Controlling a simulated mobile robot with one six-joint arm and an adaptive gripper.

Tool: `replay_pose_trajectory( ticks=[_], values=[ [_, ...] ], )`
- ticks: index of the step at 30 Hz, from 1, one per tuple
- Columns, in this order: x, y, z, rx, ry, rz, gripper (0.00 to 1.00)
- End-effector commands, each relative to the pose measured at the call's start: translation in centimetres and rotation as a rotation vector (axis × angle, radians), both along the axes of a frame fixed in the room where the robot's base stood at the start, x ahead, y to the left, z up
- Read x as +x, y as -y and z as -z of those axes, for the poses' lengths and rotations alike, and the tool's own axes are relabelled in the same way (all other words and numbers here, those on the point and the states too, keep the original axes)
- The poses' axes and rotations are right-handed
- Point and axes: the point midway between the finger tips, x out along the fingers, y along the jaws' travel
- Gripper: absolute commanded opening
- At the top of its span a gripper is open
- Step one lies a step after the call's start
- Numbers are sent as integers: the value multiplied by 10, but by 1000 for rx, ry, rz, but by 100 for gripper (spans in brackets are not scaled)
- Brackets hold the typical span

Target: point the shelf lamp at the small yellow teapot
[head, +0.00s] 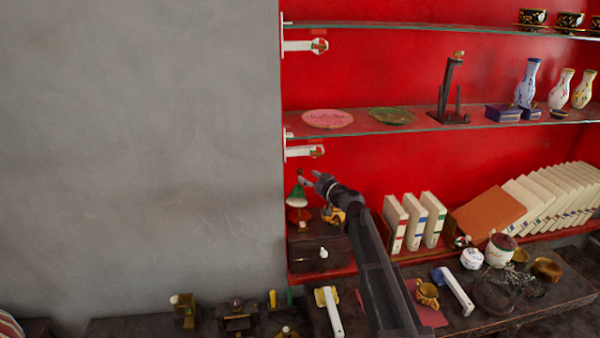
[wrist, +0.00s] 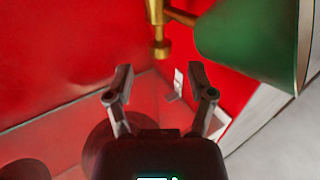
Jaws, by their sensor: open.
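The shelf lamp has a green shade (head: 297,197) and stands at the left end of the lower red shelf. In the wrist view its green shade (wrist: 245,45) fills the upper right, beside a brass joint (wrist: 158,32). My gripper (head: 308,178) is close to the lamp's top. In the wrist view my gripper (wrist: 160,82) is open and empty, its fingers apart below the brass joint, with no visible contact. A small yellow-orange object (head: 334,215), perhaps the teapot, is partly hidden by my arm. Another yellow-orange pot (head: 428,294) stands on the table, lower right.
A dark chest (head: 315,254) stands under the lamp. White-spined books (head: 415,222) stand right of my arm. A glass shelf with plates (head: 327,119) runs above. The grey wall (head: 140,150) at left is bare.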

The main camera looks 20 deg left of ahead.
Motion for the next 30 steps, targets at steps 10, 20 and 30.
replay_pose_trajectory(
  ticks=[10, 20, 30],
  values=[
    [21, -37, 0, 0, 0, 0, 70],
    [24, -43, 0, 0, 0, 1, 70],
    [24, -43, 0, 0, 0, 1, 14]
  ],
)
